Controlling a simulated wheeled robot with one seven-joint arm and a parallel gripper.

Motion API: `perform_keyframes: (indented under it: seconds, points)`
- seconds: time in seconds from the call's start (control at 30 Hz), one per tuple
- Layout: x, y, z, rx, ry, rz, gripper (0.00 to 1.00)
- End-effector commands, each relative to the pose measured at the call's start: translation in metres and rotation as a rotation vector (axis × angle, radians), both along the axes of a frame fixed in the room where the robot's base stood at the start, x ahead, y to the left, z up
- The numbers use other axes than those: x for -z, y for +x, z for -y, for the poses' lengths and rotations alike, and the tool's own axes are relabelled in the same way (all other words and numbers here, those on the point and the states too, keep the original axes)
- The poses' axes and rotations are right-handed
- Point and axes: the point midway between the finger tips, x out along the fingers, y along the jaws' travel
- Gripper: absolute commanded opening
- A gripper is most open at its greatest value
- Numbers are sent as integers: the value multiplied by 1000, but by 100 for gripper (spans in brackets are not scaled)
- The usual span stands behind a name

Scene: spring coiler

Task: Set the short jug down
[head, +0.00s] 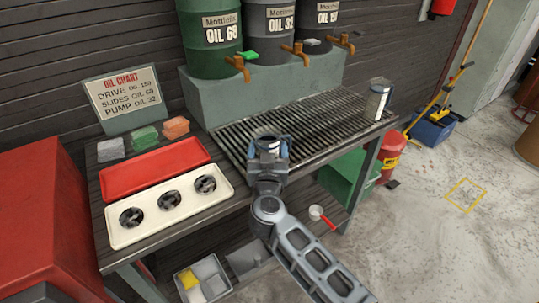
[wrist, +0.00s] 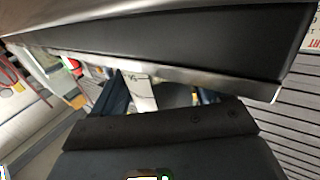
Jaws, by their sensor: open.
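The short jug (head: 267,141), grey with a pale label, is at the front of the slatted drain grate (head: 320,112) in the head view. My gripper (head: 270,149) is open, with its blue fingers on either side of the jug. The arm hides the jug's lower part, so I cannot tell whether its base touches the grate. In the wrist view the jug (wrist: 142,92) shows partly between the blue fingers, with a pale label side visible; the rest is hidden by my gripper body.
A taller jug (head: 377,99) stands at the grate's right end. Oil drums with taps (head: 214,38) stand behind. The grate between the jugs is clear.

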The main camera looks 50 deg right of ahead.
Motion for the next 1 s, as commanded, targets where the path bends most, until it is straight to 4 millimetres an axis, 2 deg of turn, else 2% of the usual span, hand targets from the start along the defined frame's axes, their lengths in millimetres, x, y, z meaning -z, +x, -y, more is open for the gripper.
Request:
perform_keyframes:
  seconds: [0.23, 0.7, 0.73, 0.77, 1.0]
  points:
    - [0, 3, 3, -2, 0, 0, 76]
    - [0, 3, 3, -1, 0, 0, 32]
    - [0, 3, 3, -1, -1, 1, 32]
    - [0, 3, 3, -1, -1, 1, 26]
    - [-6, 3, 3, -1, 0, 1, 26]
